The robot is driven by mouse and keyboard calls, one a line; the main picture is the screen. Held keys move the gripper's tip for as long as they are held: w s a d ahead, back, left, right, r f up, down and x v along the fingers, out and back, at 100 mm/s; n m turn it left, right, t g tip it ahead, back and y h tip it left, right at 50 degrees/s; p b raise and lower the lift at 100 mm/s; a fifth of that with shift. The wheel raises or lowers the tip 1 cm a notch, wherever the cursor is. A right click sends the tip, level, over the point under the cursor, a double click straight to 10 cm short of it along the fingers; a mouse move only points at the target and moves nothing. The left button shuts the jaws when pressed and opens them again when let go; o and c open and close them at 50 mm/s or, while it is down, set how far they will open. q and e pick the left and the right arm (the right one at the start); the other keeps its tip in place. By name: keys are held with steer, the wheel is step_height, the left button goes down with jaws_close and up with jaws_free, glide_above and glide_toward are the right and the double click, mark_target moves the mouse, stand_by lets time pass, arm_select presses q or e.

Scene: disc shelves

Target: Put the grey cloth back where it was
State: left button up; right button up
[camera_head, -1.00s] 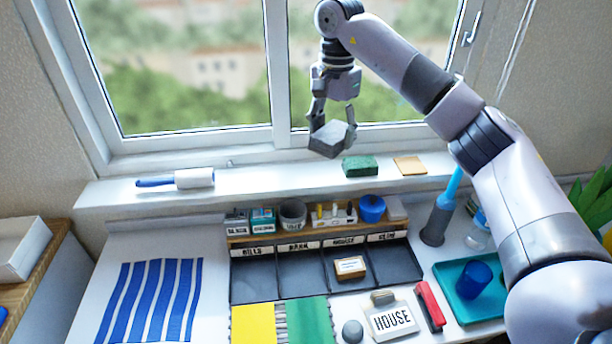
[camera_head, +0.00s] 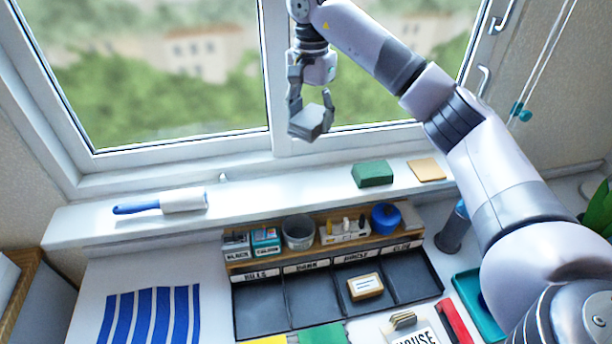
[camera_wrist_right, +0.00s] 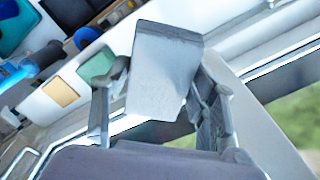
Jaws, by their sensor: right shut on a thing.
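My right gripper (camera_head: 311,112) is shut on the folded grey cloth (camera_head: 309,124). It holds the cloth up in front of the window, above the white sill (camera_head: 270,187). In the right wrist view the grey cloth (camera_wrist_right: 165,75) sits between the two fingers of the right gripper (camera_wrist_right: 160,95). The cloth is clear of the sill and of the things on it. My left gripper is not in view.
On the sill are a lint roller (camera_head: 165,202) at left, a green sponge (camera_head: 372,174) and a tan pad (camera_head: 427,170) at right. The sill between roller and sponge is clear. Below stands a rack of pots (camera_head: 320,238) behind a dark compartment tray (camera_head: 262,305).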

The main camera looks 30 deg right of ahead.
steer(key=p, duration=0.3)
glide_above(312, 188)
step_height(312, 188, down, 8)
steer(key=f, duration=0.1)
step_height(312, 188, down, 3)
steer(key=shift+a+f, duration=0.1)
steer(key=shift+f, duration=0.5)
steer(key=shift+s+f+p, duration=0.1)
steer(key=shift+f+p, duration=0.2)
steer(key=shift+p, duration=0.1)
step_height(312, 188, down, 4)
steer(key=shift+r+p, duration=0.25)
steer(key=shift+p, duration=0.25)
steer(key=shift+f, duration=0.15)
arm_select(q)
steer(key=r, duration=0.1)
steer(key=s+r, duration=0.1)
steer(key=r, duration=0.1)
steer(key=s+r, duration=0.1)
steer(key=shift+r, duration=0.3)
arm_select(e)
steer(key=o, duration=1.1)
